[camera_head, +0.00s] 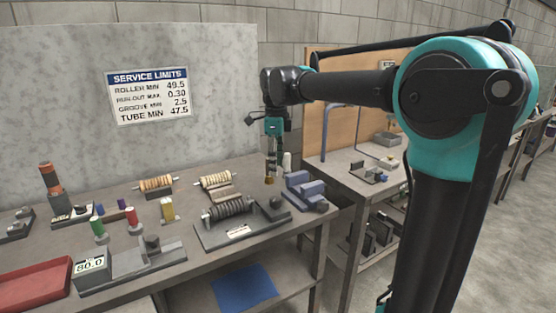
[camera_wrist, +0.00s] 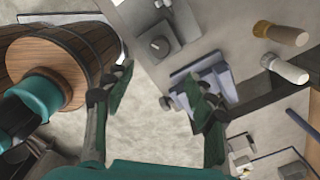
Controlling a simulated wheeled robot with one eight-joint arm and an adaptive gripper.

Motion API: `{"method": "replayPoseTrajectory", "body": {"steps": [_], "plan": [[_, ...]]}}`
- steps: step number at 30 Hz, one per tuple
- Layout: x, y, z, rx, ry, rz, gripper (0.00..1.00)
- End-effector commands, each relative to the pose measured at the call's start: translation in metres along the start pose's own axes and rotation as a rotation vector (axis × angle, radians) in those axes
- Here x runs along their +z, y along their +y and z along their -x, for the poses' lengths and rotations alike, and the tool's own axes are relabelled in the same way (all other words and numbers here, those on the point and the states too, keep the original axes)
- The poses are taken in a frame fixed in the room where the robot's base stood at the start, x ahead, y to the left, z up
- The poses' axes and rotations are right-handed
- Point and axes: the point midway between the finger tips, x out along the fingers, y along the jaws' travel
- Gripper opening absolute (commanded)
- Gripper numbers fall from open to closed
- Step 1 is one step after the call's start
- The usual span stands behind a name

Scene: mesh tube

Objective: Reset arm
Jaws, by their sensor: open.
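My gripper (camera_head: 270,178) hangs from my outstretched arm over the right end of the workbench, beside a blue vise-like block (camera_head: 304,190). In the wrist view its two dark green fingers (camera_wrist: 161,97) are spread wide, with bare grey floor between them. Nothing is held. The blue block also shows in the wrist view (camera_wrist: 216,82), partly behind the right finger.
The workbench (camera_head: 170,285) carries a dark ribbed roller (camera_head: 229,209) on a stand, two lighter rollers (camera_head: 155,183) (camera_head: 216,180), a gauge reading 80.0 (camera_head: 90,266) and a red tray (camera_head: 36,286). A second bench (camera_head: 350,165) stands right. Brown barrel-like shapes (camera_wrist: 52,68) fill the wrist view's left.

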Motion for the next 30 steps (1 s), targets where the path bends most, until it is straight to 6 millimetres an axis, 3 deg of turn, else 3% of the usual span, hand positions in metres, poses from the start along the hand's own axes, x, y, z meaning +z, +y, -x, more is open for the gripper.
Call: {"method": "replayPoseTrajectory", "body": {"steps": [5,14,24,30], "plan": [[-0.029,0.000,-0.025,-0.028,-0.016,0.147,0.56],[-0.121,0.022,-0.108,-0.147,-0.018,0.676,0.56],[-0.215,0.084,-0.201,-0.278,0.102,1.287,0.56],[-0.251,0.126,-0.242,-0.315,0.206,1.578,0.56]]}}
